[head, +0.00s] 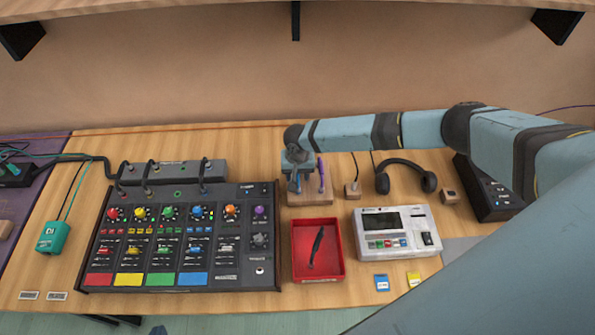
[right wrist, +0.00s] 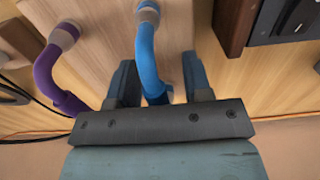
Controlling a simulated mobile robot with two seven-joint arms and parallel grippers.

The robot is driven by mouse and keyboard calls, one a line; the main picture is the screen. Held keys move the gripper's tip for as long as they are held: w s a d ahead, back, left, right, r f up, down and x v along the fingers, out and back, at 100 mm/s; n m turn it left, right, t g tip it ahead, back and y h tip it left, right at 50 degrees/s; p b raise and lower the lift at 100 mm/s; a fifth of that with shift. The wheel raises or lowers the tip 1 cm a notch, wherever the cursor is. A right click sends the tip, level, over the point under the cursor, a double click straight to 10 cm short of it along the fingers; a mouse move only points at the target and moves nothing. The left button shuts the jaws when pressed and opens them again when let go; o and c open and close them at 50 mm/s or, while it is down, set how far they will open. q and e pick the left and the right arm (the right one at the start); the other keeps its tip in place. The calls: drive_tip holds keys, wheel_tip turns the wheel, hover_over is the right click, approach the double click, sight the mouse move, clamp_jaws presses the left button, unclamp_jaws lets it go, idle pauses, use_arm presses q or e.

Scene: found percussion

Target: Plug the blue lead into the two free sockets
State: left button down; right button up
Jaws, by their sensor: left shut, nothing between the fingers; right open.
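The blue lead (head: 298,183) stands in a wooden block (head: 310,198) beside a purple lead (head: 321,174). In the right wrist view the blue lead (right wrist: 147,55) runs between the two fingers of my right gripper (right wrist: 160,78), which is open around it. In the head view my right gripper (head: 297,168) is over the block and partly hides the lead. A dark mixer (head: 185,245) and a socket strip (head: 180,172) behind it are joined by several short dark leads. A green-ringed socket (head: 179,194) between them looks empty. Only a tip of my left gripper (head: 157,330) shows at the bottom edge.
A red tray (head: 291,262) with a dark tool, a white device (head: 397,221), headphones (head: 405,164) and a dark box (head: 480,178) stand right of the mixer. A teal box (head: 53,237) is at the left. A shelf (head: 110,12) hangs above.

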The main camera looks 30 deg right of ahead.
drive_tip(key=shift+c, duration=0.3)
clamp_jaws()
drive_tip(key=shift+r, duration=0.15)
